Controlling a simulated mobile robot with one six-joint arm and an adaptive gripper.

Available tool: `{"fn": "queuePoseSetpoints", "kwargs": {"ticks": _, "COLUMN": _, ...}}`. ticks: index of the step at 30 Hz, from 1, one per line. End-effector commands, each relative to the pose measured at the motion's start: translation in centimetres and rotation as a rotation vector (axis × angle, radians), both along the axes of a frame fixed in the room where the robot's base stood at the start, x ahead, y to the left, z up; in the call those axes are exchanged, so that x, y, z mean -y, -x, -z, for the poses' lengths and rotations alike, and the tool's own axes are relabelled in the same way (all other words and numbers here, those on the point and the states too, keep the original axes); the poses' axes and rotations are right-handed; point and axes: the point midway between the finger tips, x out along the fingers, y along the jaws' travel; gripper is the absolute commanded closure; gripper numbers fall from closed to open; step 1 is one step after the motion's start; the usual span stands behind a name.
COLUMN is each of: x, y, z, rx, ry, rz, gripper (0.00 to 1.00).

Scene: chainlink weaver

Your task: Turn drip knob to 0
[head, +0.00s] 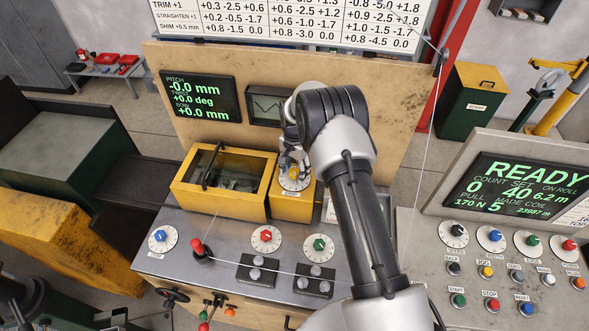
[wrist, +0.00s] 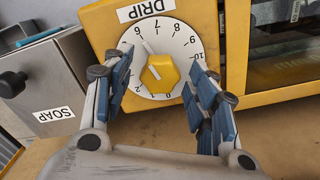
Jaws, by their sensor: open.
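The drip knob (wrist: 160,73) is yellow and sits on a white numbered dial (wrist: 180,45) under a DRIP label, on a yellow box. A thin pale pointer line runs up and left from the knob, towards about 6. The 0 is at the dial's lower edge. My gripper (wrist: 160,64) is open, one finger on each side of the knob, with visible gaps on both sides. In the head view, my gripper (head: 293,163) is over the drip dial (head: 296,183) and partly hides it.
A yellow box with a glass window (head: 226,174) stands left of the drip dial. A SOAP box (wrist: 45,85) is left of it in the wrist view. Blue (head: 159,237), red (head: 266,236) and green (head: 319,244) knobs and a red-topped lever (head: 197,244) are on the panel.

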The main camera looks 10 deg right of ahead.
Motion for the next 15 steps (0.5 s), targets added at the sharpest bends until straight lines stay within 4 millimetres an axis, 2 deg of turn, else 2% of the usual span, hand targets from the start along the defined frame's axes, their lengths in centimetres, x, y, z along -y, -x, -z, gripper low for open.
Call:
{"fn": "queuePoseSetpoints", "kwargs": {"ticks": 6, "x": -0.01, "y": -0.01, "z": 0.0, "rx": 0.0, "ry": 0.0, "rz": 0.0, "gripper": 0.48}}
{"fn": "queuePoseSetpoints", "kwargs": {"ticks": 15, "x": 0.01, "y": 0.01, "z": -0.02, "rx": 0.0, "ry": 0.0, "rz": 0.0, "gripper": 0.69}}
